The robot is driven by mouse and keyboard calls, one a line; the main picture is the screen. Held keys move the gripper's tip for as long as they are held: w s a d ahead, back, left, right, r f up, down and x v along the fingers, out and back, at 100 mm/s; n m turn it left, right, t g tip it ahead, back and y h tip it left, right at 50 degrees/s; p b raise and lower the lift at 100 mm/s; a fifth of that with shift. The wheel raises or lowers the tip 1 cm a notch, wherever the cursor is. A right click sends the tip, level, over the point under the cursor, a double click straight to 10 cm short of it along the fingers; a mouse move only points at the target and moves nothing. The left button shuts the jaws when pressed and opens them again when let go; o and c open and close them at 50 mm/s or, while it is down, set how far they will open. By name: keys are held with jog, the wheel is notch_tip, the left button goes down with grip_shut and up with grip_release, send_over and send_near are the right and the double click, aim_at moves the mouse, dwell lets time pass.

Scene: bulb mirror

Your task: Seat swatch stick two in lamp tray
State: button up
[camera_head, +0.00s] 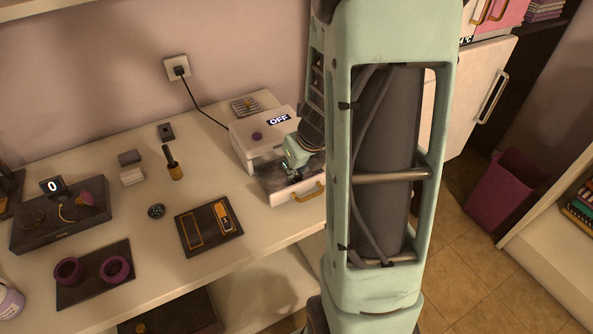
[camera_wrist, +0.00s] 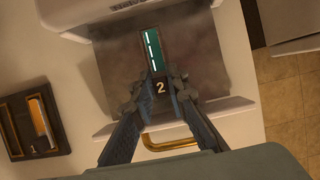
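Swatch stick two (camera_wrist: 151,50), a teal strip with white dashes and a "2" on its near end, shows in the wrist view. The fingertips of my gripper (camera_wrist: 163,82) close on its numbered end from both sides. The stick lies over the dark floor of the lamp tray (camera_wrist: 205,60), the pulled-out drawer with a gold handle. Whether it touches the floor or sits in a slot, I cannot tell. In the head view my gripper (camera_head: 296,160) is over the lamp tray (camera_head: 290,197), in front of the white lamp box (camera_head: 250,145) marked "OFF"; the stick is hidden there.
A dark holder (camera_head: 183,246) left of the tray has one empty gold-outlined slot and swatch stick one (camera_head: 222,215). A board with purple rings (camera_head: 117,268), a counter box (camera_head: 60,235) and small parts stand further left. Clear tabletop lies between holder and drawer.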

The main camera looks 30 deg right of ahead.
jog(key=o, duration=0.4)
jog(key=shift+r, duration=0.25)
jog(key=p+v, duration=0.7)
jog(key=v, duration=0.5)
jog(key=shift+w, duration=0.1)
